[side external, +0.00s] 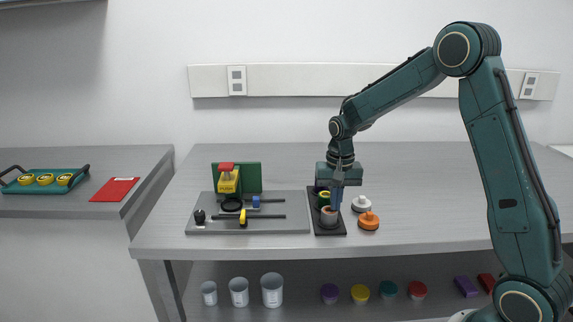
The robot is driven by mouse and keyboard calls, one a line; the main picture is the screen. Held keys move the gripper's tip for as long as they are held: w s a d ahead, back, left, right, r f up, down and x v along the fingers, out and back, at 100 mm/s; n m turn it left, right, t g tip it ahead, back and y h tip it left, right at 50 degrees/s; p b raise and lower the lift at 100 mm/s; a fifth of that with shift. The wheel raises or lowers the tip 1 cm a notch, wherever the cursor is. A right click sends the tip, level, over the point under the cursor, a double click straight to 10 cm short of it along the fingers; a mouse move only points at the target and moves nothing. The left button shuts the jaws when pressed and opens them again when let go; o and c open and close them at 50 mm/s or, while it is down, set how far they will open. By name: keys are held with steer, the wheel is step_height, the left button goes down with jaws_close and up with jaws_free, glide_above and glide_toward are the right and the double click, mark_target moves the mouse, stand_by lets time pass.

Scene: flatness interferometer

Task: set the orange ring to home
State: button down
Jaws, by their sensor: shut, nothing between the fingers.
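An orange round piece (369,221) with a raised middle sits on the bench, just right of a black base plate (331,229). It is the clearest orange thing in view, but I cannot tell for certain that it is the orange ring. No home mark can be read. My gripper (337,206) points down over the black plate, left of the orange piece and apart from it. It is shut and empty, beside or just behind a grey cylinder (329,217) with a brownish top; contact cannot be told. A green ring-like part (323,198) stands behind that cylinder, partly hidden.
A white knobbed piece (361,204) sits behind the orange one. A grey board (215,227) at left carries a yellow block with a red top (227,179), rods and a black ring. The bench to the right is clear.

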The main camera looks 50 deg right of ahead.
step_height(320, 180, up, 14)
stand_by(0.8)
steer(key=s+a+r+n+t, duration=0.1)
steer(key=s+a+r+n, duration=0.1)
steer(key=s+a+r, duration=0.3)
steer(key=s+a+r+n+t, duration=0.1)
steer(key=s+a+n+t, duration=0.15)
steer(key=s, duration=0.55)
steer(key=s+a+f+n+t, duration=0.1)
steer(key=s+a+f+n, duration=0.1)
steer(key=s, duration=0.4)
steer(key=s+a+f+n+t, duration=0.1)
steer(key=s+a+n, duration=0.1)
steer(key=s, duration=0.4)
steer(key=shift+a+f, duration=0.15)
steer(key=shift+f, duration=0.2)
steer(key=shift+n, duration=0.25)
